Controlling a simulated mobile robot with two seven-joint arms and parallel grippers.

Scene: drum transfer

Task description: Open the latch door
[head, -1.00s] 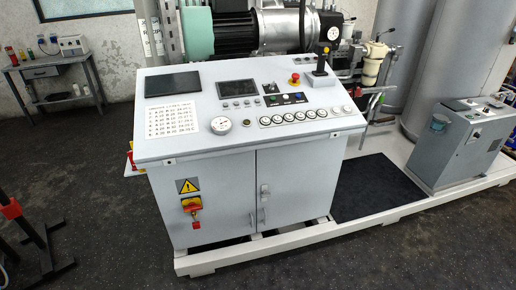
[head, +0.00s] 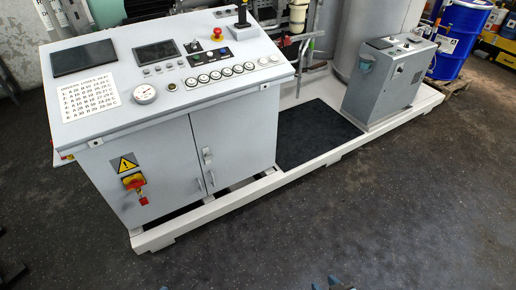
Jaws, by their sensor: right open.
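The control cabinet has two grey front doors. The right door (head: 235,143) carries a small latch handle (head: 206,155) near its left edge, with another small fitting (head: 211,178) below it. The left door (head: 166,170) carries a yellow warning sign and a red-yellow switch (head: 134,182). Both doors look shut. My right gripper (head: 335,284) just shows at the bottom edge, open, low and to the right of the cabinet and well apart from it. Most of it is cut off. My left gripper is not in view.
The cabinet stands on a white raised frame (head: 160,236) whose edge runs along the floor. A black mat (head: 308,135) lies right of it. A smaller grey console (head: 388,85) and a blue drum (head: 458,38) stand farther right. The dark floor in front is clear.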

